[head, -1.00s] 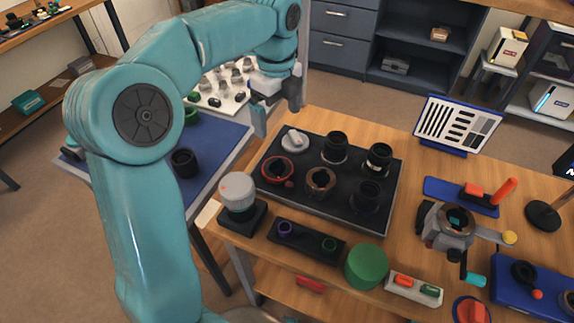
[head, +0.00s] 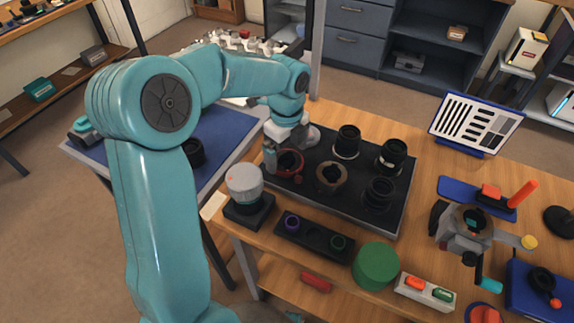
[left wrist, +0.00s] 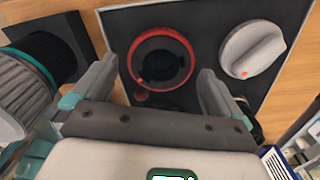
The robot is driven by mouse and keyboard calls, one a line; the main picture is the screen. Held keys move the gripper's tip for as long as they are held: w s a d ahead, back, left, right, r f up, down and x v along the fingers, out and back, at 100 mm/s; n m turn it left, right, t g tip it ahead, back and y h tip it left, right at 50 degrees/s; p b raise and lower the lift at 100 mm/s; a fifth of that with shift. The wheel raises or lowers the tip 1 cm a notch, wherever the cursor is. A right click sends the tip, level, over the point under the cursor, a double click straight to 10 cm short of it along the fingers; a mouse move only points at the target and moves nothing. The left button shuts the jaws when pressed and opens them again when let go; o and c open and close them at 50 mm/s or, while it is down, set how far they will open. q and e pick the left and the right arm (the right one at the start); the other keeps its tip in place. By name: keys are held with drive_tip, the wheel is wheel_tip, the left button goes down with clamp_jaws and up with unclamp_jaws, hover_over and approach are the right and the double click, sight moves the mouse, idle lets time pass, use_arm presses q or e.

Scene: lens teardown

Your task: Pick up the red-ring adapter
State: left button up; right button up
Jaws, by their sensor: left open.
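The red-ring adapter (head: 289,163) is a dark ring with a red rim, lying at the left side of the black tray (head: 318,204). In the left wrist view the red-ring adapter (left wrist: 163,32) shows whole, just beyond the fingertips and between their lines. My left gripper (head: 284,158) is over the adapter's edge in the head view, partly hiding it. In the left wrist view my left gripper (left wrist: 158,80) has its two fingers wide apart with nothing between them. My right gripper is not in view.
A light grey cap (left wrist: 252,48) lies close beside the adapter. Several dark lens rings stand on the tray, including a bronze-rimmed one (head: 331,178). A grey-topped cylinder on a black base (head: 246,196) stands left of the tray. A green cylinder (head: 376,267) is at the front.

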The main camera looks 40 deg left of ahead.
use_arm(q)
wheel_tip(320, 180, down, 2)
drive_tip(key=shift+w+f, duration=0.1)
drive_tip(key=c, duration=0.9)
